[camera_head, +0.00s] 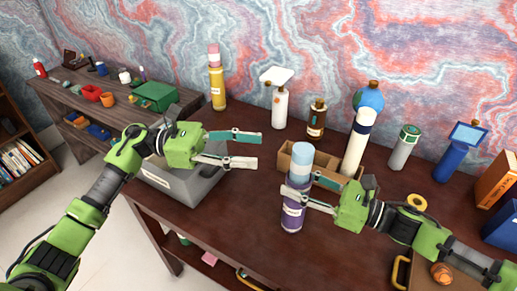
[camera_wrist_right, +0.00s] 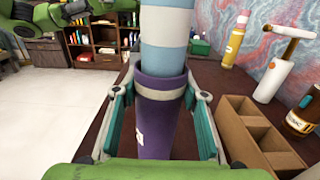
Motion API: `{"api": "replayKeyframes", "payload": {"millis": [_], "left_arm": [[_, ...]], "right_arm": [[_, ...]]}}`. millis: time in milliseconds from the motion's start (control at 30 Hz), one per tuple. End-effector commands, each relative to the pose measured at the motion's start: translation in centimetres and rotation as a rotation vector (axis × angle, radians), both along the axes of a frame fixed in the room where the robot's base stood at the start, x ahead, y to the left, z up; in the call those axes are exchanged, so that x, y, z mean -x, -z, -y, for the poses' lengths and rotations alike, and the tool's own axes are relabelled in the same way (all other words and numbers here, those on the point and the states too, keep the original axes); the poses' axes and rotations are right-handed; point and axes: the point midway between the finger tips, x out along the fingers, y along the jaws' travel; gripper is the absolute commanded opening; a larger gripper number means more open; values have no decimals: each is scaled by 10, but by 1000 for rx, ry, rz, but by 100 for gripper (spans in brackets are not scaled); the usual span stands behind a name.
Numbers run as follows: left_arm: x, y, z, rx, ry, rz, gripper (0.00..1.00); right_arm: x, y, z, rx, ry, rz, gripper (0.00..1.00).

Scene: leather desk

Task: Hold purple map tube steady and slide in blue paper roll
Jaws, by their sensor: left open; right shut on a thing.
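The purple map tube (camera_head: 293,217) stands upright on the desk, right of the picture's middle. The blue paper roll (camera_head: 301,160), light blue with a pale band, sits upright in the tube's open top, its upper part sticking out. In the right wrist view the roll (camera_wrist_right: 166,38) goes down inside the rim of the tube (camera_wrist_right: 158,88); its lower end is hidden. My right gripper (camera_head: 298,190) is shut around the tube's upper part.
A grey bin (camera_head: 185,185) stands at the desk's left. A cardboard divider box (camera_head: 284,160) is just behind the tube. Several bottles stand behind, including a white one with a blue band (camera_head: 355,145) and a yellow one (camera_head: 217,85).

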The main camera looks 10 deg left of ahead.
Motion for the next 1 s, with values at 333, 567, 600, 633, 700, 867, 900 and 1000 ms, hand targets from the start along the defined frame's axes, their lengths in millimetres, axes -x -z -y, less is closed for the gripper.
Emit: {"api": "replayKeyframes", "payload": {"millis": [333,567,600,633,700,867,900,1000], "left_arm": [[0,0,0,0,0,0,47],[0,0,0,0,0,0,47],[0,0,0,0,0,0,47],[0,0,0,0,0,0,47],[0,0,0,0,0,0,47],[0,0,0,0,0,0,47],[0,0,0,0,0,0,47],[0,0,0,0,0,0,47]], "right_arm": [[0,0,0,-1,0,0,47],[0,0,0,0,0,0,59],[0,0,0,0,0,0,59],[0,0,0,0,0,0,59],[0,0,0,0,0,0,59],[3,1,12,1,3,-1,59],[5,1,18,0,3,-2,59],[11,2,37,3,4,-2,59]]}}
